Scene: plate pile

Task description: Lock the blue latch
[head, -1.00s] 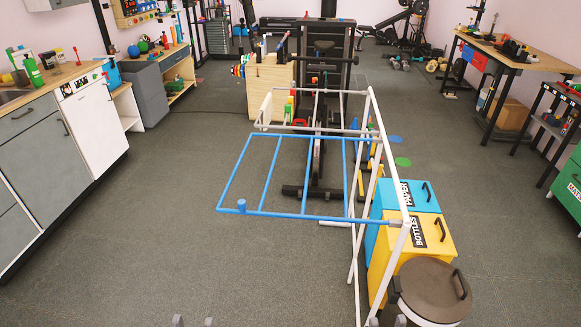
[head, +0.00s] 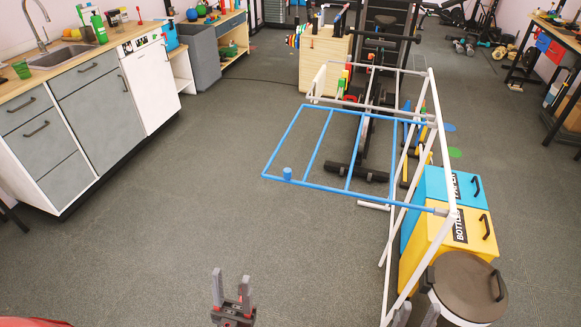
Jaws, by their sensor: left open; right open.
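A blue tube panel with several bars (head: 322,150) adjoins a white tube frame (head: 447,165) right of centre in the head view. A short blue knob (head: 287,173), which may be the latch, stands at the panel's near left corner. My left gripper (head: 231,282) is open and empty at the bottom, below and left of the knob, apart from the panel. Only the finger ends of my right gripper (head: 418,312) show at the bottom edge, spread apart, near the foot of the white frame. The rest of it is out of view.
A blue paper bin (head: 438,190), a yellow bottles bin (head: 432,240) and a dark-lidded round bin (head: 468,286) stand right of the frame. A counter with a sink (head: 65,58) lines the left. The floor left of the panel is clear.

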